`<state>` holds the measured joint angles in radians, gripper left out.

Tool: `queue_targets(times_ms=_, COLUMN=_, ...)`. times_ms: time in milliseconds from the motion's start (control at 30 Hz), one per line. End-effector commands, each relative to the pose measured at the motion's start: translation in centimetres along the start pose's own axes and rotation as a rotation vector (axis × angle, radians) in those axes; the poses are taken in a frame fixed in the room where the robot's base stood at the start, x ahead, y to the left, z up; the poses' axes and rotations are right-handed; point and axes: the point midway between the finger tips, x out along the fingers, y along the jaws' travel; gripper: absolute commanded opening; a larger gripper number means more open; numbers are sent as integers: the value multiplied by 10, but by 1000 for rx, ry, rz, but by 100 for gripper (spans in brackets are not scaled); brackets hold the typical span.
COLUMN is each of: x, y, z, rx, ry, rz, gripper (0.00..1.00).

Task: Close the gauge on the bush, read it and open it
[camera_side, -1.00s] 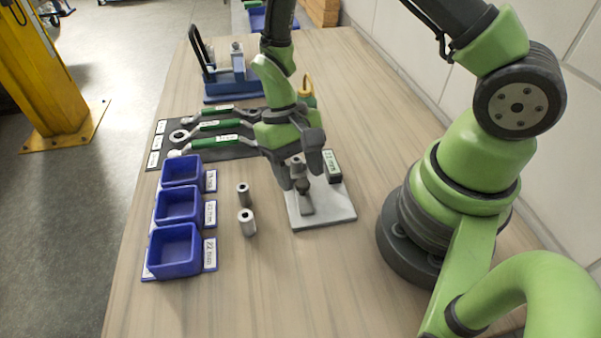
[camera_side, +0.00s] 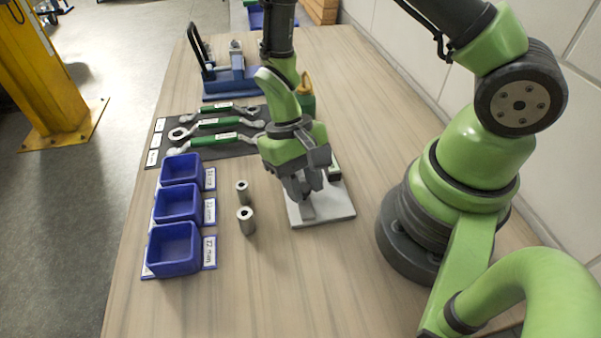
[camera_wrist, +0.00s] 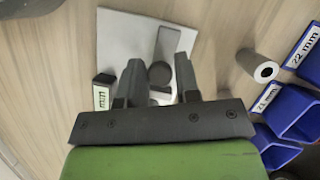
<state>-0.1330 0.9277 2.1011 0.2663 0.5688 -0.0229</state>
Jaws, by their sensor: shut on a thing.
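The gauge has a pale grey base plate (camera_side: 336,208) on the table, with a raised narrow rail. In the wrist view the plate (camera_wrist: 118,38) is at the top. My gripper (camera_side: 303,194) is down over the gauge, with its fingers on either side of a dark round knob (camera_wrist: 160,74) above the rail. It is shut on this knob. A black readout block (camera_wrist: 102,92) is beside the left finger; only "mm" is legible. A pale part (camera_wrist: 161,97) shows behind the knob; whether it is a bush is unclear. Two grey bushes (camera_side: 242,191) (camera_side: 246,220) stand left of the gauge.
Three blue bins (camera_side: 174,248) with size labels line the table's left side; "22 mm" is legible. Green-handled wrenches (camera_side: 215,140) lie on a dark mat behind them. A blue fixture (camera_side: 230,84) stands farther back. The front table area is clear.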

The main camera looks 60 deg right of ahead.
Motion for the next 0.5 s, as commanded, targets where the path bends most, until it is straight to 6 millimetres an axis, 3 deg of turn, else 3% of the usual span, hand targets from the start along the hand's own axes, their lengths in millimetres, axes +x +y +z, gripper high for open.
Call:
queue_targets(times_ms=200, x=0, y=-3, z=2, rx=6, ry=-6, rz=-4, gripper=8)
queue_targets(times_ms=233, x=0, y=-3, z=2, rx=5, ry=-7, rz=-4, gripper=38)
queue_targets(times_ms=300, x=0, y=-3, z=2, rx=4, ry=-6, rz=-4, gripper=52)
queue_targets(times_ms=500, x=0, y=-2, z=1, rx=4, ry=-4, rz=-3, gripper=52)
